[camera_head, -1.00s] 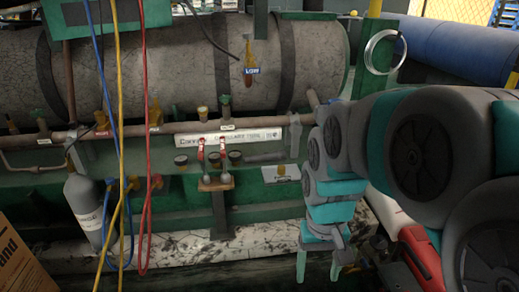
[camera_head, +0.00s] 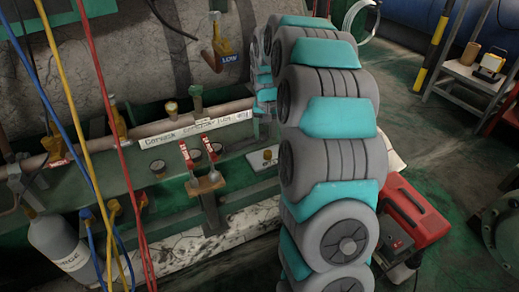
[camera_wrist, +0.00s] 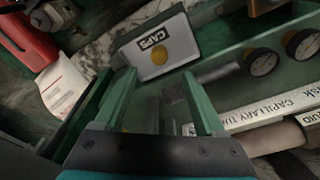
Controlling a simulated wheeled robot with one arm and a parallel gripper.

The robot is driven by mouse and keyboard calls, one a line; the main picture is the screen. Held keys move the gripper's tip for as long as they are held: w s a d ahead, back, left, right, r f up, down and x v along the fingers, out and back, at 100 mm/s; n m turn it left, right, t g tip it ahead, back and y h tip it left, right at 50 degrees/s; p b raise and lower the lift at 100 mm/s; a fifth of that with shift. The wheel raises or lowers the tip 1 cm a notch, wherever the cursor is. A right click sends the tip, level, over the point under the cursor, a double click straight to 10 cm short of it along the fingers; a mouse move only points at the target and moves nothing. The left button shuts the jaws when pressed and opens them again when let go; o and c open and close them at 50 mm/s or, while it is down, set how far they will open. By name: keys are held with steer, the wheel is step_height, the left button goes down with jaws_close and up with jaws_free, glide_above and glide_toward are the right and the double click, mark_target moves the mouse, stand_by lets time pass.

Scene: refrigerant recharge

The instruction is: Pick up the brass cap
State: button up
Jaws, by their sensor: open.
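The brass cap (camera_wrist: 159,55) is a small round golden piece on a pale plate marked CAPS (camera_wrist: 149,39) in the wrist view. In the head view, the plate (camera_head: 258,163) lies on the green frame, with the cap (camera_head: 267,154) as a small yellow spot. My gripper (camera_wrist: 158,77) is open and empty, its two green fingers pointing toward the plate. The cap appears just beyond the fingertips, between their lines; I cannot tell the remaining distance. In the head view my arm hides the gripper.
A labelled pipe (camera_head: 155,128) runs beside the plate, with red-handled valves (camera_head: 198,155) to its left. Gauges (camera_wrist: 263,61) show at right in the wrist view. Hoses (camera_head: 82,130) hang at left. A red case (camera_head: 415,215) stands on the floor at right.

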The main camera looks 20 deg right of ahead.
mark_target(268, 152)
steer(key=f, duration=0.7)
steer(key=shift+w+d+f, duration=0.25)
steer(key=shift+w+d, duration=0.05)
steer(key=shift+w, duration=0.1)
jaws_close()
